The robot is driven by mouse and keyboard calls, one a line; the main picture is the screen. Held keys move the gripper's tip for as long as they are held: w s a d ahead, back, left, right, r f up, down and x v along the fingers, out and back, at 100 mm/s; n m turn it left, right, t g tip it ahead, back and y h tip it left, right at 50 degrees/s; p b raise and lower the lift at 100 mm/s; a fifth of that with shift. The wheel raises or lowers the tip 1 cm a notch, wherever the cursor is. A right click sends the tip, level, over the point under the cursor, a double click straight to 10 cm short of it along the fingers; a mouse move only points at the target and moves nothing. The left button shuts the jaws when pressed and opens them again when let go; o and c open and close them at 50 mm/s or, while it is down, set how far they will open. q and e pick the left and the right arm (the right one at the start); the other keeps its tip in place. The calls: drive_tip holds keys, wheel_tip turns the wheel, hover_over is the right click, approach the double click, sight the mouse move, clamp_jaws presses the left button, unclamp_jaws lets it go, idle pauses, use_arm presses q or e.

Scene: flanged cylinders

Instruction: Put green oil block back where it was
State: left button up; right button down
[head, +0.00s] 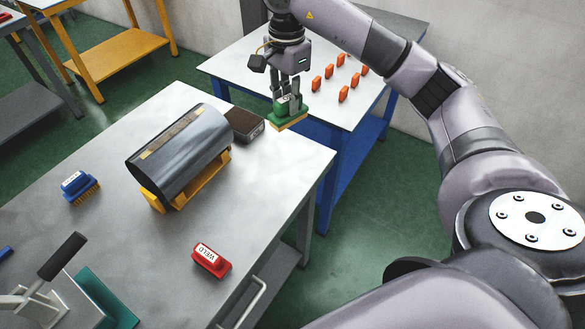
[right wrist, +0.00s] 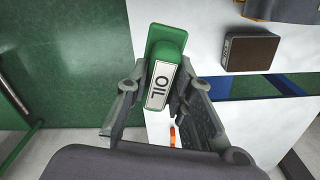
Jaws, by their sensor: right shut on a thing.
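The green oil block (head: 292,109) has a tan underside. In the right wrist view the block (right wrist: 166,48) shows a white label reading OIL. My right gripper (head: 287,97) is shut on it, and its fingers (right wrist: 160,88) lie on both sides of the block in the right wrist view. The block is held up near the far right edge of the grey table (head: 110,200), just right of a dark block (head: 245,124). The exact height above the table cannot be told. My left gripper is not in view.
A dark cylinder (head: 180,155) rests on a yellow cradle (head: 190,190). A red weld block (head: 211,260), a blue brush (head: 77,186) and a black-handled device (head: 62,256) are on the grey table. A blue-framed table (head: 240,62) behind holds several orange pieces (head: 329,71).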

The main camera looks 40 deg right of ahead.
sight(289, 117)
drive_tip(key=shift+w+d+r+m, duration=0.1)
drive_tip(key=shift+w+d+m, duration=0.2)
drive_tip(key=shift+m, duration=0.2)
drive_tip(key=shift+d+f, duration=0.1)
drive_tip(key=shift+f, duration=0.25)
wheel_tip(289, 117, down, 5)
drive_tip(key=shift+s+f+b, duration=0.1)
drive_tip(key=shift+b, duration=0.25)
wheel_tip(289, 117, down, 14)
drive_tip(key=p, duration=0.3)
drive_tip(key=shift+p, duration=0.3)
